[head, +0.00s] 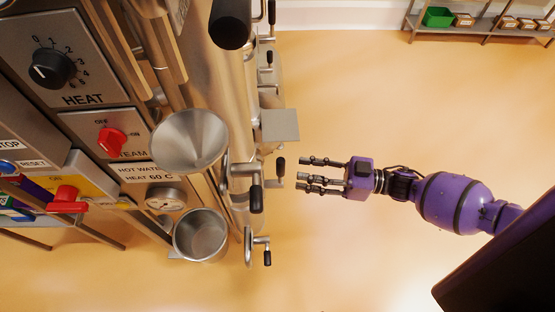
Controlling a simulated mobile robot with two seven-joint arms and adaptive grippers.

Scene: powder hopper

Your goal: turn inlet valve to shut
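No handle in the head view is labelled as the inlet valve, so I cannot tell which one it is. A metal lever with a black grip (256,199) sticks out from the machine's right side, beside the steel funnel (190,140). A smaller black grip (280,167) shows right of it, and a crank-like handle (259,246) sits below. My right gripper (304,174), on a purple arm from the right, points left at these handles. Its fingers are spread and empty, with a small gap in the picture to the nearest grip. My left gripper is out of view.
The machine's panel holds a HEAT knob (52,68), a red steam switch (111,141) and a red lever (68,199). A steel cup (201,236) and a square plate (280,125) jut out. A shelf (480,30) stands far back right. The floor between is clear.

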